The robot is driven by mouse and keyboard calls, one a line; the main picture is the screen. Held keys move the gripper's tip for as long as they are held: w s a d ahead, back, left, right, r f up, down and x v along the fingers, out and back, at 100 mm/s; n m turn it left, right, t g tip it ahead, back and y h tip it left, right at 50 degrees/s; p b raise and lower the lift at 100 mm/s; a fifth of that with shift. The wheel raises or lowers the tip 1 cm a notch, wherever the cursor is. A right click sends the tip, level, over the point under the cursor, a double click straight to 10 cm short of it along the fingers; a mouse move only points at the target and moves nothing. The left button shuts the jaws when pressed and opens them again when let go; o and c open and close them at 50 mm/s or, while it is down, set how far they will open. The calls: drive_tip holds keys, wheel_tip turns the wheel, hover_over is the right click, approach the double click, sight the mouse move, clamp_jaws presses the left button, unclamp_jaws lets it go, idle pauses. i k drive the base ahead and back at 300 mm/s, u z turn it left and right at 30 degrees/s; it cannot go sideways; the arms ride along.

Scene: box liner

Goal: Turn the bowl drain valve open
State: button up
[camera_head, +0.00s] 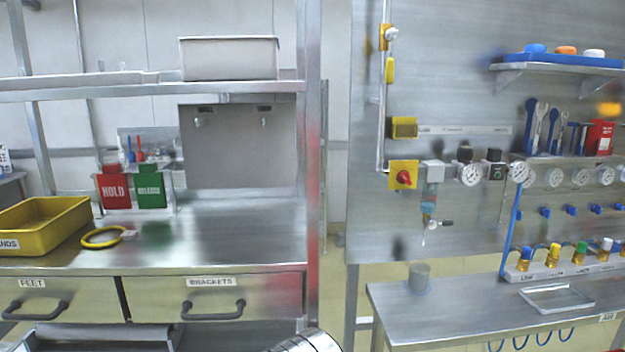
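The filter bowl (429,194) hangs from a grey block on the steel panel at the right; it has a clear greenish upper part and a blue lower part. The drain valve (434,223) sits under the bowl, with a small dark-tipped lever (446,223) pointing right, roughly level. A thin pale outlet points down below it. The lever's exact setting is too small to tell. My gripper is not in view, and nothing touches the valve.
A grey cup (419,276) stands on the right bench (440,312) below the valve. A red knob (404,177) on a yellow plate and several gauges (470,175) flank the bowl. A steel post (313,170) stands left.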

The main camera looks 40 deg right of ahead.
sight(431, 223)
drive_tip(key=z, duration=2.05)
